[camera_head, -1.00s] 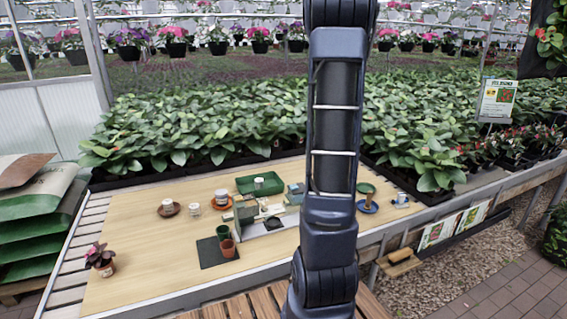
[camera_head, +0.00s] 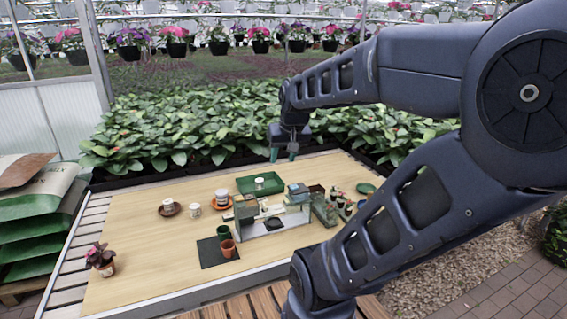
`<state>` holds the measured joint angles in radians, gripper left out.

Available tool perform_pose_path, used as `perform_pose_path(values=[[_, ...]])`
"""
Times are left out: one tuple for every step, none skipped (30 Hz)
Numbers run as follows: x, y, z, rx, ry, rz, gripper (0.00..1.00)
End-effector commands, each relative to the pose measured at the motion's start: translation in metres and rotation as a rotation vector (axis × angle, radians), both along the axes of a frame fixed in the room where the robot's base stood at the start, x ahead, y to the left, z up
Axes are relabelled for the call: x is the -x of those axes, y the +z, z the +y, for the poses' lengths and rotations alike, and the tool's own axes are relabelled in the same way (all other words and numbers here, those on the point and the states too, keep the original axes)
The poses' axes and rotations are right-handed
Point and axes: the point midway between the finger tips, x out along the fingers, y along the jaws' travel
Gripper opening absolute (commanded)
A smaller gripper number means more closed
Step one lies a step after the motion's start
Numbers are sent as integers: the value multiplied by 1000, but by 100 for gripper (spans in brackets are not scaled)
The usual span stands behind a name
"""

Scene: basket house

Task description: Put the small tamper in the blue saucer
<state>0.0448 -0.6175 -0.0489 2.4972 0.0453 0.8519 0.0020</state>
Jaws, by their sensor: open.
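My gripper (camera_head: 283,154) hangs open and empty, fingers pointing down, above the back of the table near the right end of the green tray. I cannot pick out the small tamper for sure. Several small dark and light items (camera_head: 341,203) stand right of the grey-green stand, too small to name. A round green disc-topped thing (camera_head: 365,188) is near the table's right edge, beside my arm. The blue saucer is not visible now; my arm covers that part of the table.
A grey-green stand (camera_head: 299,195) is in the table's middle.

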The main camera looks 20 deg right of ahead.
Motion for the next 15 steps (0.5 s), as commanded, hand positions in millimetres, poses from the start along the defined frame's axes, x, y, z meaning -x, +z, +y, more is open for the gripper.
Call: perform_pose_path(values=[[13, 2, 7, 16, 26, -1, 41], [19, 3, 10, 24, 38, 0, 41], [27, 4, 13, 35, 53, 2, 41], [32, 5, 16, 42, 64, 3, 41], [37, 5, 18, 48, 72, 5, 41], [42, 5, 20, 56, 82, 7, 41], [46, 5, 21, 61, 88, 8, 41], [49, 5, 22, 65, 92, 9, 41], [51, 5, 22, 69, 97, 10, 41], [53, 5, 23, 71, 99, 11, 41], [54, 5, 23, 73, 101, 12, 41], [54, 5, 23, 75, 102, 12, 41], [55, 5, 23, 75, 103, 12, 41], [55, 5, 23, 75, 103, 12, 41], [54, 5, 23, 75, 102, 12, 41]])
